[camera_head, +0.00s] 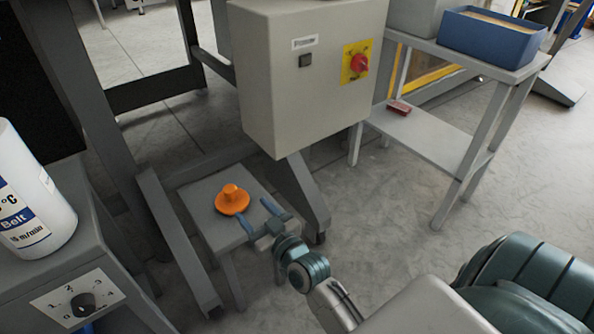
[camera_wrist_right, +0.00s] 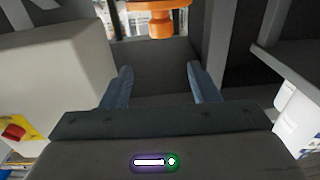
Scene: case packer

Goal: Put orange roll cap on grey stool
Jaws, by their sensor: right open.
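The orange roll cap (camera_head: 232,202), a round flange with a narrower knob on top, sits upright on the top of the grey stool (camera_head: 217,235). My right gripper (camera_head: 253,210) is open and empty, just to the right of the cap over the stool's near right side. In the right wrist view, the two fingers (camera_wrist_right: 158,67) stand wide apart with nothing between them. The cap (camera_wrist_right: 162,22) shows there upside down at the top edge, beyond the fingertips and partly cut off. My left gripper is not in view.
A beige control box (camera_head: 300,85) with a red and yellow switch hangs behind the stool. A grey machine (camera_head: 50,285) with a white roll (camera_head: 35,200) stands at left. A shelf table (camera_head: 440,135) with a blue bin (camera_head: 490,40) is at right. Open floor lies between.

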